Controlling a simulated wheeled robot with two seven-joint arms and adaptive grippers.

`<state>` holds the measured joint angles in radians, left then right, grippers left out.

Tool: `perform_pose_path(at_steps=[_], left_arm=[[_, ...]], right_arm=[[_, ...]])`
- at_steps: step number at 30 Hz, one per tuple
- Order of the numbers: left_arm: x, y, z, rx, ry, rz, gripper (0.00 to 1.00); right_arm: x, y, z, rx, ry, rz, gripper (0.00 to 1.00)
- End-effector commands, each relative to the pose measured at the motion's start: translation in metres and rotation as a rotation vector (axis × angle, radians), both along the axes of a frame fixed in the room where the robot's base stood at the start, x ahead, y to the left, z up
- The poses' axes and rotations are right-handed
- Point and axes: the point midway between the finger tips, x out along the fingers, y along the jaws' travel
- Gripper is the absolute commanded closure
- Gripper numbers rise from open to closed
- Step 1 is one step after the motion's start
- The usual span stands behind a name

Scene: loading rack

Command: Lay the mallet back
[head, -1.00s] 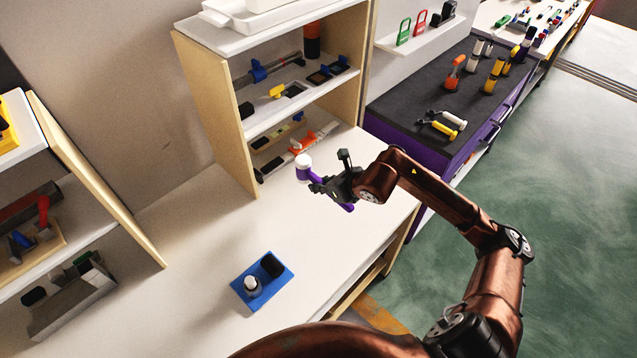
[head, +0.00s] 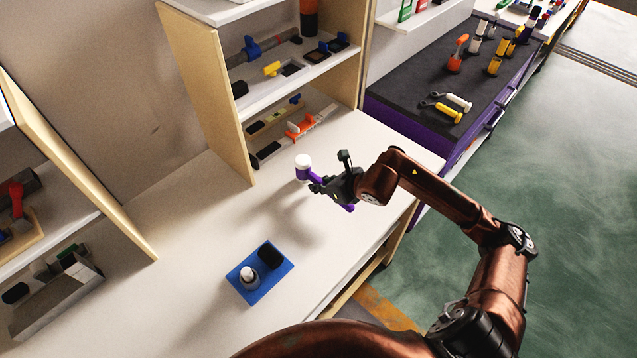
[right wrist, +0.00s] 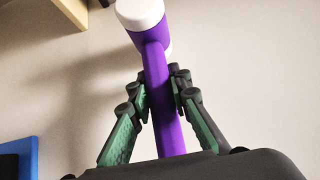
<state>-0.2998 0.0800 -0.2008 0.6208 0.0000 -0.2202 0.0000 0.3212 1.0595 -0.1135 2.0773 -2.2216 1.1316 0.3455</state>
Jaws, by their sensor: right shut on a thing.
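The mallet (head: 304,172) has a purple handle and a head with white faces. My right gripper (head: 322,185) is shut on its purple handle and holds it above the white worktop, with the head toward the left. In the right wrist view the mallet (right wrist: 158,85) stands between the green-padded fingers (right wrist: 160,105), its white-faced head beyond the fingertips. The handle's lower end shows past the gripper in the head view. My left gripper is not in view.
A blue tray (head: 281,286) with a small bottle and a black piece lies on the white worktop (head: 190,235). A wooden shelf unit (head: 232,120) with tools stands behind the mallet. A purple bench (head: 400,120) with a dark top carries several tools.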

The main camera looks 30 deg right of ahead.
Motion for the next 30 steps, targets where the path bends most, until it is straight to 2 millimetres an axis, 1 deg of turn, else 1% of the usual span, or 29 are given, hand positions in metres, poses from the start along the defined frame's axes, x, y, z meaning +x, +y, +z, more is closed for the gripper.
perform_pose_path(at_steps=[1,8,21,22,30], left_arm=[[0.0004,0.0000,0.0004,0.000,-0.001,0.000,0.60],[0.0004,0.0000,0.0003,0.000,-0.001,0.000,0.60],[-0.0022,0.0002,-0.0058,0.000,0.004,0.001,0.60],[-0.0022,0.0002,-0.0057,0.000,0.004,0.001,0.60],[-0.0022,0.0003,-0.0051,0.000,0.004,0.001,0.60]], right_arm=[[0.0006,0.0002,0.0023,0.000,-0.004,0.001,1.00],[0.0005,0.0002,0.0021,0.000,-0.004,0.001,1.00],[0.0006,0.0002,-0.0059,0.000,-0.004,0.001,1.00],[0.0006,0.0002,-0.0059,0.000,-0.004,0.001,0.82],[0.0002,0.0002,-0.0058,0.000,-0.002,0.001,0.63]])
